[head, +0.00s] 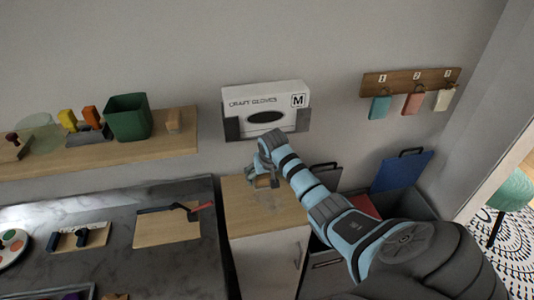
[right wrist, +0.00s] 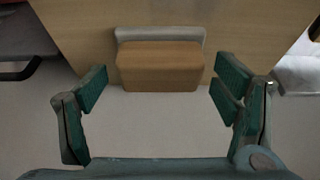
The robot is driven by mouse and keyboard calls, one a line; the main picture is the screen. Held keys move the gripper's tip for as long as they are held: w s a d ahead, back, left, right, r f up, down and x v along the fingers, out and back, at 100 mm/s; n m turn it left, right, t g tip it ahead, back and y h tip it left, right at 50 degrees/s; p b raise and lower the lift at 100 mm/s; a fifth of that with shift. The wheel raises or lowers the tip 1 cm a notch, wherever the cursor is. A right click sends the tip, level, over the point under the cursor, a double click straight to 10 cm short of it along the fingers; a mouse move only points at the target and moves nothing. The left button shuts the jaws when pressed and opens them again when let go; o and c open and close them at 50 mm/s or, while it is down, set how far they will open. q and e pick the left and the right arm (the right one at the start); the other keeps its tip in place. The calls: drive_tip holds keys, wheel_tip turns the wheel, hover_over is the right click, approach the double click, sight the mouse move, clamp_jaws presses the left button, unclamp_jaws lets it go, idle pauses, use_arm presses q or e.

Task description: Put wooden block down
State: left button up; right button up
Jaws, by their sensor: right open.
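The wooden block (right wrist: 160,66) is a brown block with rounded edges and a grey strip along one side. In the right wrist view it lies ahead of my open right gripper (right wrist: 160,95), between the lines of the two fingers, with gaps on both sides. It appears to be over or on the wooden cabinet top (head: 241,204), near its back edge by the wall. In the head view my right gripper (head: 262,172) is at that back edge, with the block (head: 263,182) partly hidden below it. Contact with the top cannot be made out. My left gripper is out of view.
A glove box (head: 265,100) hangs on the wall just behind my right gripper. A wall shelf (head: 150,150) carries a green bin (head: 127,117) and another small wooden piece (head: 173,119). The dark counter (head: 120,235) is at left; a bin with folders (head: 412,205) is at right.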

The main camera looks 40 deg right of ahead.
sight(267, 179)
drive_tip(key=p+v, duration=0.1)
drive_tip(key=v, duration=0.2)
drive_tip(key=shift+r, duration=0.45)
drive_tip(key=s+a, duration=0.1)
drive_tip(key=s, duration=0.2)
drive_tip(key=s+a+p, duration=0.1)
drive_tip(key=s+a, duration=0.1)
drive_tip(key=s, duration=0.1)
drive_tip(key=s+a, duration=0.2)
drive_tip(key=s, duration=0.2)
drive_tip(key=shift+a+f, duration=0.15)
drive_tip(key=shift+f, duration=0.05)
drive_tip(key=shift+s+a, duration=0.25)
drive_tip(key=shift+a, duration=0.05)
drive_tip(key=shift+f, duration=0.1)
